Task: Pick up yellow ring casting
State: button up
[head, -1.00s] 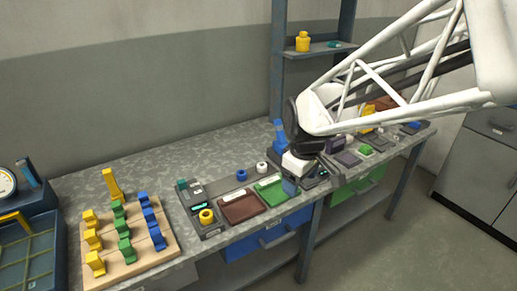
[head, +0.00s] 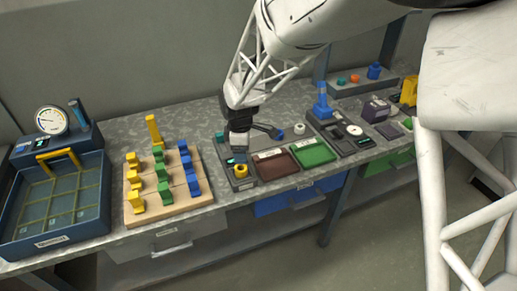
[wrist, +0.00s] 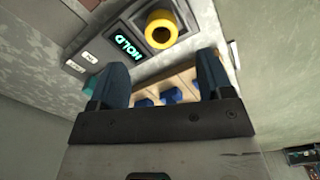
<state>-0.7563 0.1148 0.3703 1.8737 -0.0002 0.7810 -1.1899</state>
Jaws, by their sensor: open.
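The yellow ring casting (head: 240,174) sits upright on a small dark pad at the front left of a grey station on the bench. It also shows at the top of the wrist view (wrist: 150,27), its round hole visible. My gripper (head: 238,152) is just above and behind the ring in the head view. In the wrist view its two blue-grey fingers (wrist: 163,70) are spread wide with nothing between them. The ring lies beyond the fingertips, apart from them.
A lit "HOLD" display (wrist: 127,39) is next to the ring. A brown tray (head: 278,166) and green tray (head: 313,153) lie to the right. A wooden board (head: 165,211) with yellow, green and blue pieces stands left, beside a blue gauge box (head: 62,240).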

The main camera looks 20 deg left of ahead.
aim_at(241, 167)
jog(key=shift+a+f, duration=0.2)
jog(key=shift+a, duration=0.1)
jog(key=shift+f, duration=1.3)
jog(key=shift+s+d+f, duration=0.1)
jog(key=shift+s+f, duration=0.05)
jog(key=shift+f, duration=2.45)
jog(key=c, duration=1)
jog(key=shift+c, duration=0.2)
